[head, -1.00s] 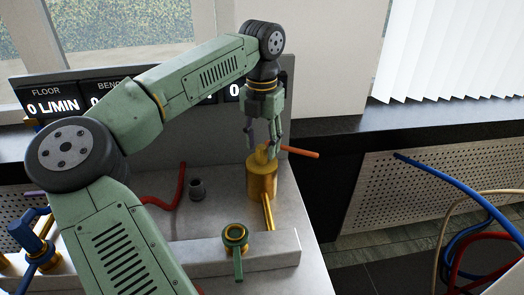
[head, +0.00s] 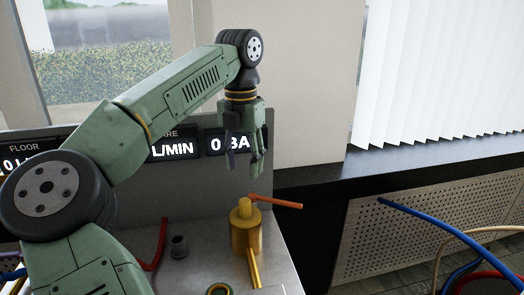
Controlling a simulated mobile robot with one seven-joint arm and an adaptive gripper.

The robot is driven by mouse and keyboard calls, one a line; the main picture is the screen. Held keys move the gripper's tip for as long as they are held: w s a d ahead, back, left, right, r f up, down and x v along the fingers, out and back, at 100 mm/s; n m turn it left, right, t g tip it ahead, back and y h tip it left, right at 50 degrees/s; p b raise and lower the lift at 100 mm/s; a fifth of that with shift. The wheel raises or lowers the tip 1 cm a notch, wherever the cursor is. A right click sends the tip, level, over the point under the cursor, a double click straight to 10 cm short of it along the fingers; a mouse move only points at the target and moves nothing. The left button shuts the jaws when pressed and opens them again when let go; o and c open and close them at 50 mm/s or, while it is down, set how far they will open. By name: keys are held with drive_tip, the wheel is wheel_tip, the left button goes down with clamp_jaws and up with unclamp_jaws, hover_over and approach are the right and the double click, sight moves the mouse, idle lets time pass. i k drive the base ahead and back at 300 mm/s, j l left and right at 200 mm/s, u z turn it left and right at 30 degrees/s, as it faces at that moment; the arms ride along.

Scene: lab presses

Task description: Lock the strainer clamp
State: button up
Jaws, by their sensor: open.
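The strainer, a brass cylinder (head: 243,234) with a narrower top, stands upright on the bench top. An orange-red lever (head: 276,201), seemingly its clamp handle, sticks out from its top toward the right. A brass pipe (head: 253,268) runs from its base toward the front. My gripper (head: 244,170) points down above the strainer with its fingers apart and empty. A clear gap shows between the fingertips and the strainer's top. Whether the clamp is latched cannot be told from this view.
A small dark grey cup-like fitting (head: 179,246) and a red bent pipe (head: 160,247) stand left of the strainer. A display panel (head: 180,150) rises behind. A green-and-brass ring (head: 218,290) shows at the bottom edge. Blue and red hoses (head: 440,230) lie at right.

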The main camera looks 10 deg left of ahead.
sight(254, 198)
drive_tip(key=k, duration=1)
